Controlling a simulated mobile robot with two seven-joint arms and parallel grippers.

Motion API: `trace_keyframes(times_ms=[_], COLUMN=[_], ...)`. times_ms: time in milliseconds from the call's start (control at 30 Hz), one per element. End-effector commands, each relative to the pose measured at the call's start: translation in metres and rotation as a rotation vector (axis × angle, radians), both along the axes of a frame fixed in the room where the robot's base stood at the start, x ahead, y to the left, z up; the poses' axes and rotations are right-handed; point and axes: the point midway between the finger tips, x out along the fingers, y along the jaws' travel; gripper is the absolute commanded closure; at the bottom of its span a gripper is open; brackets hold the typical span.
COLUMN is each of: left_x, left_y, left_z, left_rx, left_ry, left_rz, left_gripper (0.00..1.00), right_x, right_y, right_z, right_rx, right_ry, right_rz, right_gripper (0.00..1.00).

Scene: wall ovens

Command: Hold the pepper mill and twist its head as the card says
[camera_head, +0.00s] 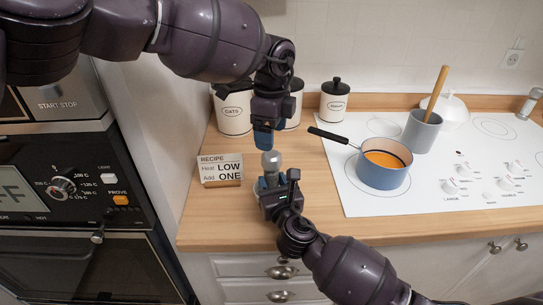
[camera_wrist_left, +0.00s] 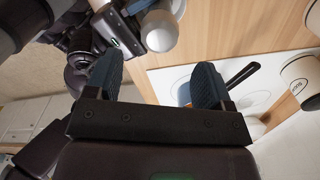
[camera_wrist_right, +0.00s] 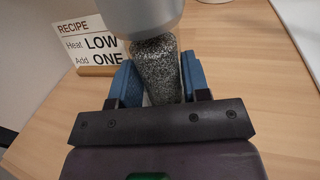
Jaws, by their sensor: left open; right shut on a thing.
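The pepper mill has a silver head (camera_head: 271,160) and a clear body with dark speckled contents (camera_wrist_right: 157,70). It stands upright on the wooden counter. My right gripper (camera_head: 272,182) is shut on the mill's body, with a blue finger on each side in the right wrist view. My left gripper (camera_head: 264,138) is open and empty, just above the head, pointing down. In the left wrist view its blue fingers (camera_wrist_left: 157,85) are apart, and the head (camera_wrist_left: 159,30) lies outside them. The recipe card (camera_head: 220,168) reads "Heat LOW" and "Add ONE".
A blue pan (camera_head: 384,172) with orange contents sits on the white hob (camera_head: 440,195), its black handle (camera_head: 328,136) reaching left. A grey pot (camera_head: 421,131) holds a wooden stick. White canisters (camera_head: 335,105) line the back. Wall ovens (camera_head: 70,190) stand left. The front counter is clear.

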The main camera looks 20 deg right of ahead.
Motion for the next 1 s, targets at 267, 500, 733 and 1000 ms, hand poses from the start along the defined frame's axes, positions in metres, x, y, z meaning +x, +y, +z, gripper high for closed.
trace_keyframes(times_ms=[267,500,733,1000], left_x=[-0.001,0.000,0.000,0.000], left_y=[0.000,0.000,0.000,0.000], left_z=[-0.048,-0.069,-0.073,-0.072], left_rx=[0.000,-0.002,-0.001,-0.001], left_ry=[0.003,0.001,0.000,0.000], left_rz=[0.000,0.000,0.000,0.000], left_gripper=[0.25,0.25,0.25,0.46], right_x=[0.000,0.000,0.000,0.000], right_y=[0.000,0.000,0.000,0.000], right_z=[0.000,-0.001,0.000,-0.001], right_rx=[0.000,0.000,0.000,0.000], right_ry=[0.001,0.001,0.001,0.001], right_rz=[0.000,0.000,0.000,0.000], right_gripper=[0.86,0.86,0.86,0.86])
